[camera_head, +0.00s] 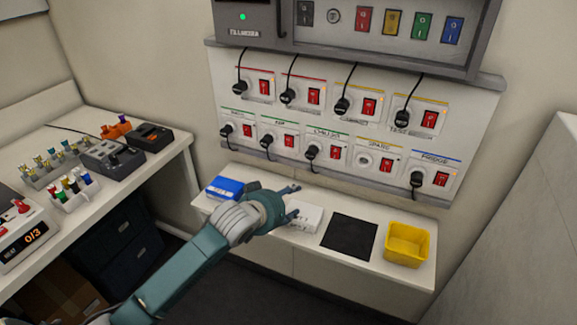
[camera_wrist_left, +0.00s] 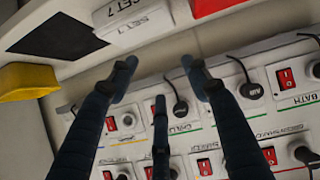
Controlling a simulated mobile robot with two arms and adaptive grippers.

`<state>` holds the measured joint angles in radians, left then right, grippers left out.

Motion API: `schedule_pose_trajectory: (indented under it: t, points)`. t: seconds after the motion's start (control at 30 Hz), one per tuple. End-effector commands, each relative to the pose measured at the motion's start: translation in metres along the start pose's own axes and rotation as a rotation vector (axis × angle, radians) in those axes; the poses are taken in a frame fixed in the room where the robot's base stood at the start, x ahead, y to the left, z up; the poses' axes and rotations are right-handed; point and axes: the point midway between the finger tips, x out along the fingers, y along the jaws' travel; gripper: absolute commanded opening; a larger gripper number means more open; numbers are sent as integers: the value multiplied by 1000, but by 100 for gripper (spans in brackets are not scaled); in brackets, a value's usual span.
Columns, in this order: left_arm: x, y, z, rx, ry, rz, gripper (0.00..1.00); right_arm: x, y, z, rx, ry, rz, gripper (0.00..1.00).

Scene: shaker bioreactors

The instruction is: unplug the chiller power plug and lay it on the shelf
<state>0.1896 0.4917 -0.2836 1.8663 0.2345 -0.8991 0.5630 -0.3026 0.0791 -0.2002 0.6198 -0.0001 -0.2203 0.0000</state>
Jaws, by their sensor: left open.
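The chiller power plug (camera_head: 311,152) is black and sits in the middle socket of the lower row on the wall panel (camera_head: 275,167), beside a lit red switch. A black cord hangs from it. It also shows in the left wrist view (camera_wrist_left: 180,108), beyond my open fingers. My left gripper (camera_head: 291,203) is open and empty, over the shelf in front of the white box, below and short of the plug. Its fingers (camera_wrist_left: 160,80) frame the lower panel in the wrist view. The white shelf (camera_head: 310,253) runs under the panel. My right gripper is not in view.
On the shelf stand a blue box (camera_head: 225,188), a white box (camera_head: 303,216), a black mat (camera_head: 349,236) and a yellow bin (camera_head: 407,244). Other black plugs, such as the fridge plug (camera_head: 417,179), sit close by. A bench (camera_head: 150,178) with racks stands at left.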

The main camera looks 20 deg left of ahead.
Motion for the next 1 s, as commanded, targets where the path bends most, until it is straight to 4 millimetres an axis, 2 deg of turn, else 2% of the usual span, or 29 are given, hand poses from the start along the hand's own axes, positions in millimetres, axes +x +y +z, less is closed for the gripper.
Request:
schedule_pose_trajectory:
  t: [0.03,0.1,0.23,0.37,0.47,0.8,1.0]
  points:
    - [-5,4,-33,-9,49,15,48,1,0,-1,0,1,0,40]
    - [-12,9,-65,-28,95,33,48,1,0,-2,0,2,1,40]
    - [-21,15,-100,-51,147,57,48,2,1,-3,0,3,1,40]
    - [-21,18,-111,-62,161,66,48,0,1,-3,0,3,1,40]
    - [-11,18,-112,-63,159,65,48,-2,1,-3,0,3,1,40]
    - [48,22,-122,-63,159,65,48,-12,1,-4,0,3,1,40]
    - [73,24,-125,-61,160,65,48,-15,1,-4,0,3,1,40]
